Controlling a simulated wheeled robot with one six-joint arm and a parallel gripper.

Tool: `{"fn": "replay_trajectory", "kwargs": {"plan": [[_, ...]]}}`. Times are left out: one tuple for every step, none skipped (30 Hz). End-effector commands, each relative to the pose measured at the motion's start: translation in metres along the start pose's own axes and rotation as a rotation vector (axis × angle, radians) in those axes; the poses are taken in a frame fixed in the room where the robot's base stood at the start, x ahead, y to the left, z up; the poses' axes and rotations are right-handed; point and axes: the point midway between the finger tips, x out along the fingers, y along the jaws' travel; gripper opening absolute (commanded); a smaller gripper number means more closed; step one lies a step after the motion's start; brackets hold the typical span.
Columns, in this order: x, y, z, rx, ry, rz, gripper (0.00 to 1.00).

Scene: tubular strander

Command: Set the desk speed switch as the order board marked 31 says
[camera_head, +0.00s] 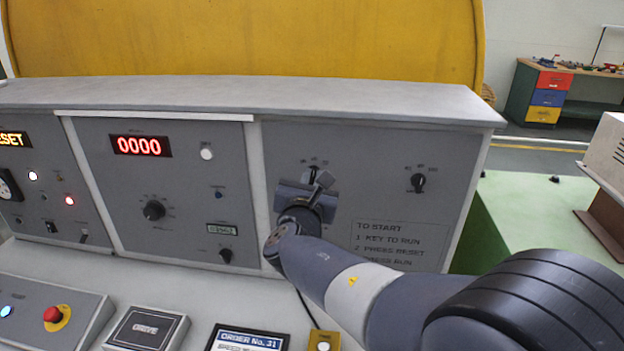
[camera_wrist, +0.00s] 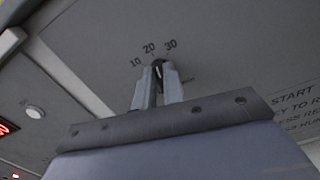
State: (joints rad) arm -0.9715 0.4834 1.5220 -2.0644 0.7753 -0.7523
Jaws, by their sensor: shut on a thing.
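The speed switch is a small dark knob (camera_wrist: 158,68) on the grey desk panel, with the marks 10, 20 and 30 above it. My gripper (camera_wrist: 158,78) is shut on this knob, one finger on each side. The knob's top shows between the fingertips and seems to point up near 20; its exact setting is hard to tell. In the head view my gripper (camera_head: 316,182) is against the right panel and hides most of the knob. The order board (camera_head: 247,341), headed "ORDER No. 31", is cut off at the bottom edge, so its speed line is not readable.
Another black selector (camera_head: 417,182) is to the right on the same panel, above a "TO START" notice (camera_head: 400,240). The middle panel has a red 0000 display (camera_head: 140,146) and a black knob (camera_head: 154,210). A red stop button (camera_head: 53,314) is at lower left.

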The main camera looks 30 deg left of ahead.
Motion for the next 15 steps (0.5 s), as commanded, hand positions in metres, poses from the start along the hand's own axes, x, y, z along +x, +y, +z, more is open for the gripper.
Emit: {"fn": "replay_trajectory", "kwargs": {"plan": [[-0.0001,0.0000,0.0000,0.000,0.000,0.000,0.00],[-0.0001,0.0000,-0.0001,0.000,0.000,0.000,0.00],[-0.0001,-0.0001,-0.0003,0.002,0.000,0.000,0.00],[-0.0001,-0.0001,-0.0006,0.004,0.000,0.000,0.00],[-0.0001,-0.0002,-0.0009,0.008,0.000,0.000,0.00],[-0.0001,-0.0004,-0.0015,0.014,0.000,0.000,0.00],[-0.0001,-0.0005,-0.0019,0.021,-0.001,0.000,0.00],[0.0000,-0.0007,-0.0024,0.029,-0.001,0.000,0.00],[0.0000,-0.0009,-0.0030,0.041,-0.002,0.000,0.00],[0.0000,-0.0010,-0.0036,0.053,-0.002,0.000,0.00],[-0.0001,-0.0013,-0.0042,0.066,-0.002,0.000,0.00],[-0.0002,-0.0016,-0.0050,0.087,-0.002,0.001,0.00],[-0.0002,-0.0018,-0.0053,0.105,-0.002,0.001,0.00],[-0.0002,-0.0020,-0.0056,0.124,-0.003,0.001,0.00],[-0.0002,-0.0023,-0.0062,0.151,-0.003,0.001,0.00]]}}
